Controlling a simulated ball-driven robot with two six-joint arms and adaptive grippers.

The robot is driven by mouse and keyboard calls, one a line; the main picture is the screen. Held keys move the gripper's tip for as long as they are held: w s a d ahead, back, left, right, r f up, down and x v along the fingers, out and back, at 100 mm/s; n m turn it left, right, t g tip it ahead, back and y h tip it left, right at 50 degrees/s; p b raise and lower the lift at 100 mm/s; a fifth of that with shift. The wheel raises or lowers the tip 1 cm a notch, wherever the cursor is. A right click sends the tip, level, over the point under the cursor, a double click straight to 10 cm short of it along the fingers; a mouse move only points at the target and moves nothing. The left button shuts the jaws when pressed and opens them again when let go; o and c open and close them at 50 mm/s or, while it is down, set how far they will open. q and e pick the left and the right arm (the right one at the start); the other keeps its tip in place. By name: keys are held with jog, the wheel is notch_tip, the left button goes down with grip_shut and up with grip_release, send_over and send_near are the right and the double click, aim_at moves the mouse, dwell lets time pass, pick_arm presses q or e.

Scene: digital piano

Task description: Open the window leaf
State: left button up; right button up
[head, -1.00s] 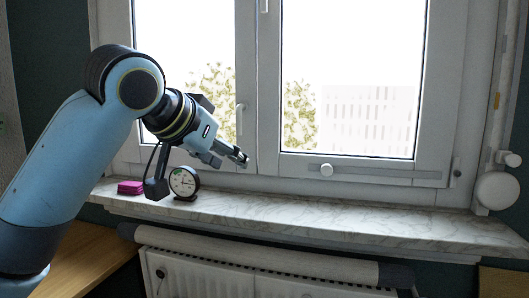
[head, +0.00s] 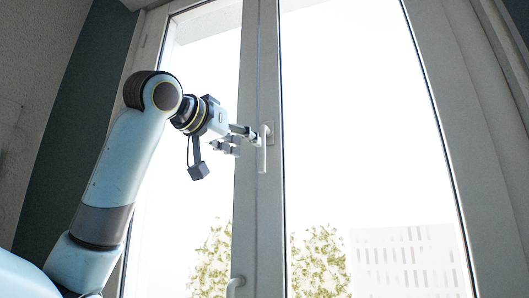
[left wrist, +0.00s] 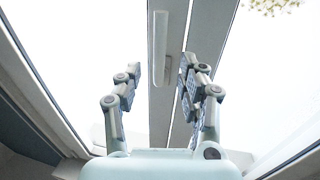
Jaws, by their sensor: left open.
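The window's right leaf (head: 268,60) looks shut in its frame. A white upright handle (head: 262,155) is on its left stile and also shows in the left wrist view (left wrist: 160,48). My left gripper (head: 244,139) is just left of the handle's upper end in the head view. In the left wrist view its two fingers (left wrist: 160,78) are apart, with nothing between them. The handle lies beyond the fingertips, roughly in line with the gap. I cannot tell whether a finger touches it. My right gripper is in neither view.
Large bright panes lie on both sides of the middle stiles. A dark wall (head: 75,130) is at the left. Trees and a building show outside.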

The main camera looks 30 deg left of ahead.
aim_at(260, 152)
pick_arm(q)
jog(key=w, duration=0.4)
jog(key=shift+p, duration=0.3)
jog(key=w, duration=0.4)
jog(key=shift+a+p, duration=0.15)
jog(key=shift+p, duration=0.15)
jog(key=c, duration=0.4)
grip_shut()
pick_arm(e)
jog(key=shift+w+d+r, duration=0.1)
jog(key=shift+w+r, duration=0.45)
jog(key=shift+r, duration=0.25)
pick_arm(q)
jog(key=shift+f, duration=0.1)
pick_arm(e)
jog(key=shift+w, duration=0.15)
